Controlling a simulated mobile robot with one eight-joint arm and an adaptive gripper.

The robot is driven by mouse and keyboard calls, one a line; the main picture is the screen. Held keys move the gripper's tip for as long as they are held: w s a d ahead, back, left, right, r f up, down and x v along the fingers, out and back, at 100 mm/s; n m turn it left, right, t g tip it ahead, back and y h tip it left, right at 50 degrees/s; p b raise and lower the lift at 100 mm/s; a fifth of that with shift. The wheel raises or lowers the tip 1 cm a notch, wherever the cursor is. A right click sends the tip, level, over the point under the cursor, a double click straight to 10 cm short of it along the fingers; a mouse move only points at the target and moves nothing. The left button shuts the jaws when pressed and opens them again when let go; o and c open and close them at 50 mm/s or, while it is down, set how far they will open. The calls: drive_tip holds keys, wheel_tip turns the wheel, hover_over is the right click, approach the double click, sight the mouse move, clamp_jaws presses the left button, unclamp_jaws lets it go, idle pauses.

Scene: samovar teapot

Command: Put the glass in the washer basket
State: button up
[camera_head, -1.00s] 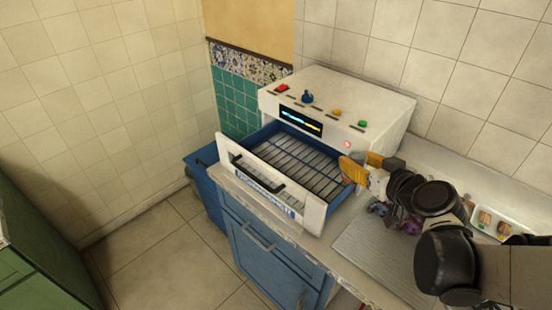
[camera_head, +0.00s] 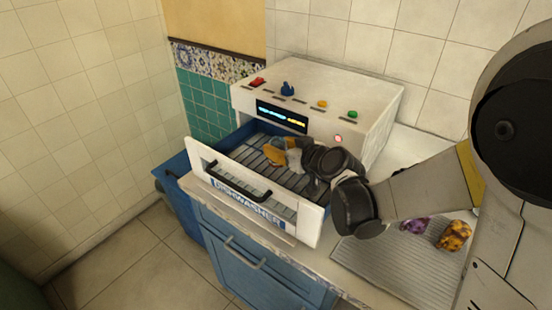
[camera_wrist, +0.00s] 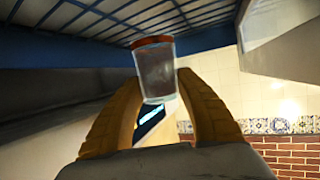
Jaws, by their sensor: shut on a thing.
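The washer basket (camera_head: 254,155) is the dark slatted rack inside the pulled-out dishwasher drawer (camera_head: 225,170). My gripper (camera_head: 278,152) is over the rack, its orange fingers reaching into the drawer. In the wrist view my gripper (camera_wrist: 158,100) is shut on the glass (camera_wrist: 155,72), a clear tumbler with a reddish-brown rim. The glass's rim end appears close to the slats in the wrist view, but I cannot tell whether it touches them.
The white dishwasher body (camera_head: 350,100) with coloured knobs stands behind the drawer. The drawer's front panel and handle (camera_head: 235,178) face the floor side. A ribbed drainboard (camera_head: 375,262) with purple and yellow patterned items (camera_head: 455,236) lies at right.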

drive_tip(key=shift+w+a+f, duration=0.25)
drive_tip(key=shift+w+f, duration=0.2)
drive_tip(key=shift+w, duration=0.05)
wheel_tip(320, 180, down, 4)
drive_tip(key=b, duration=0.2)
drive_tip(key=shift+b, duration=0.4)
drive_tip(key=shift+r, duration=0.2)
drive_tip(key=o, duration=1.1)
drive_tip(key=shift+f, duration=0.2)
drive_tip(key=shift+r, duration=0.2)
drive_tip(key=shift+p+v, duration=2.15)
drive_tip(key=shift+v, duration=3.85)
